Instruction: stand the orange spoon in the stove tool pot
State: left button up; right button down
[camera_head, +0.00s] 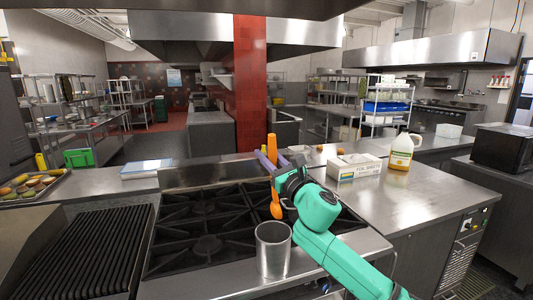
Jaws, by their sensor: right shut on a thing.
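The orange spoon (272,147) is upright in the head view, held above the stove. Its bowl (276,210) hangs down at the lower end, and the gripper covers part of it. My right gripper (271,160), on the green arm, is shut on the spoon. The stove tool pot (273,257) is a plain metal cylinder, open at the top, at the stove's front right. In the picture the spoon's lower end is just above and behind the pot's rim, apart from it. My left gripper is out of view.
The black stove grates (208,225) lie left of the pot, with a ribbed grill (90,255) farther left. A white box (354,166) and a yellow-labelled jug (401,152) stand on the right counter. A tray of food (30,187) is at far left.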

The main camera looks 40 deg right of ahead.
pick_arm(q)
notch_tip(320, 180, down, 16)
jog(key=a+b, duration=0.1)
jog(key=b, duration=1.4)
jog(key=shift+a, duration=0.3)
pick_arm(e)
notch_tip(320, 180, down, 17)
jog(key=w, duration=0.1)
jog(key=shift+d, duration=0.1)
jog(key=c, duration=0.6)
grip_release()
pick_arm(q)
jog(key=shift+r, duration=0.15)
pick_arm(e)
jog(key=shift+r, duration=0.1)
